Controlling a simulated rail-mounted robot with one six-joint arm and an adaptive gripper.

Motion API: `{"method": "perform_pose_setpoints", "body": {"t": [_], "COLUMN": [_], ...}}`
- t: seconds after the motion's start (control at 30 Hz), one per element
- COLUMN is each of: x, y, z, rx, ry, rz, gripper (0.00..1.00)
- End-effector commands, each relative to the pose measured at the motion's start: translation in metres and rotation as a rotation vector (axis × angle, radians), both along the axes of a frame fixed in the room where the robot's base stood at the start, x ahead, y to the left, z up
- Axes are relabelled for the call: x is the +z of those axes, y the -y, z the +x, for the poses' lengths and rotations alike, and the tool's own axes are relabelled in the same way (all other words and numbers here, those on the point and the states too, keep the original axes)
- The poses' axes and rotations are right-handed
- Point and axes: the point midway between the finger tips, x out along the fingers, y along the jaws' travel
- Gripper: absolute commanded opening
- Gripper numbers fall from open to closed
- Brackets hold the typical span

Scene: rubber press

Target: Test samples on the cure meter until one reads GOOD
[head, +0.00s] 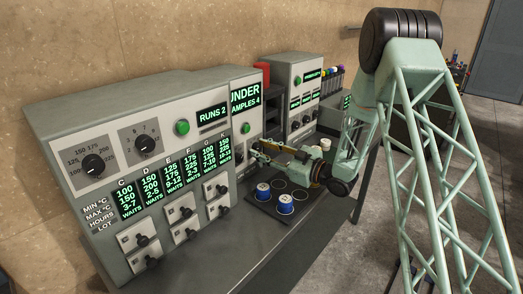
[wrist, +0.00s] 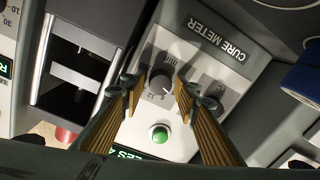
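The cure meter (head: 247,118) stands beside the big panel; its display (head: 246,97) reads UNDER and SAMPLES 4. In the wrist view its face (wrist: 211,50) shows the CURE METER label, a dark knob (wrist: 160,82) and a green button (wrist: 159,135). My gripper (wrist: 159,86) is open and empty, its two fingers on either side of the knob, with a gap visible. In the head view my gripper (head: 258,150) is in front of the meter, hiding part of it.
The big panel (head: 68,125) at left has knobs, a lot table and a display reading RUNS 2 (head: 212,114). Another machine (head: 283,72) stands behind my gripper. A small white cup (head: 325,144) is by the wrist. The bench front (head: 222,250) is clear.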

Motion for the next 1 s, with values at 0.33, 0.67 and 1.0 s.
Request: {"method": "perform_pose_setpoints", "body": {"t": [0.33,0.67,1.0], "x": [0.0000,0.0001,0.0003], "y": [0.0001,0.0002,0.0001], "z": [-0.0001,-0.0001,0.0000], "rx": [0.000,0.000,0.000], "ry": [-0.002,-0.051,-0.212], "rz": [0.001,0.038,0.161], "gripper": [0.10,0.10,0.10]}}
